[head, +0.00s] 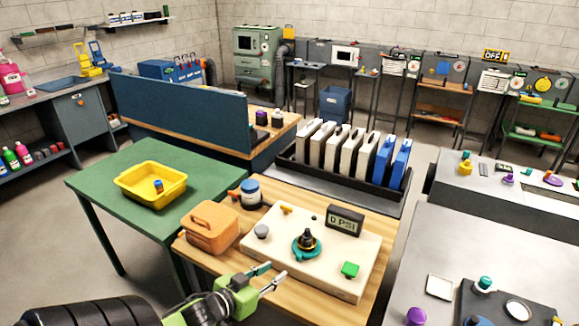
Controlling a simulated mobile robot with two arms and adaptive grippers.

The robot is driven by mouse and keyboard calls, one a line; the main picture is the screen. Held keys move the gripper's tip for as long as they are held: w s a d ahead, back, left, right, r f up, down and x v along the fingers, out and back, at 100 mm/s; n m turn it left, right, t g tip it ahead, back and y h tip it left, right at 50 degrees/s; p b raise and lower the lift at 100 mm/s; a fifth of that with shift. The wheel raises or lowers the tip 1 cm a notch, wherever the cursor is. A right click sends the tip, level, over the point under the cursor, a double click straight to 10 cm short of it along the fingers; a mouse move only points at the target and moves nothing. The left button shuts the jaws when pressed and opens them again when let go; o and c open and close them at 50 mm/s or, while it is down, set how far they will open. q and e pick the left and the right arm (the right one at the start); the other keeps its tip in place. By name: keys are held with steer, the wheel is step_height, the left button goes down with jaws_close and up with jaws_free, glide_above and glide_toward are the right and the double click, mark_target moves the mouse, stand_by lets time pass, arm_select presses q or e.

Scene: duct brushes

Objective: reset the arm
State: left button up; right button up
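My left gripper (276,272) is at the bottom centre of the head view, with green links and grey fingertips. Its two fingers are apart with nothing between them. It appears near the front edge of the wooden table (213,262), beside the cream panel board (330,283); whether it touches anything I cannot tell. My black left arm comes in from the lower left. My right gripper is not in view.
The board carries a black knob on a teal base (306,243), a green button (350,270) and a "0 PSI" display (345,219). An orange case (210,228) stands left of it. A yellow bin (150,185) sits on a green table (90,180). Grey benches stand right.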

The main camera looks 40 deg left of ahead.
arm_select(q)
steer(key=s+d+f+m+g+h, duration=0.1)
steer(key=s+d+m+g, duration=0.1)
steer(key=s+d+g, duration=0.55)
steer(key=s+d+m+g, duration=0.1)
steer(key=s+d+g, duration=0.1)
steer(key=s+d, duration=0.95)
steer(key=d+f+g+b, duration=0.2)
steer(key=d+f+b, duration=0.1)
steer(key=f, duration=2.7)
steer(key=s+a+f+g+b, duration=0.1)
steer(key=s+a+f+b, duration=0.1)
steer(key=s+f, duration=1.4)
steer(key=shift+a+f+m, duration=0.3)
steer(key=shift+f, duration=0.65)
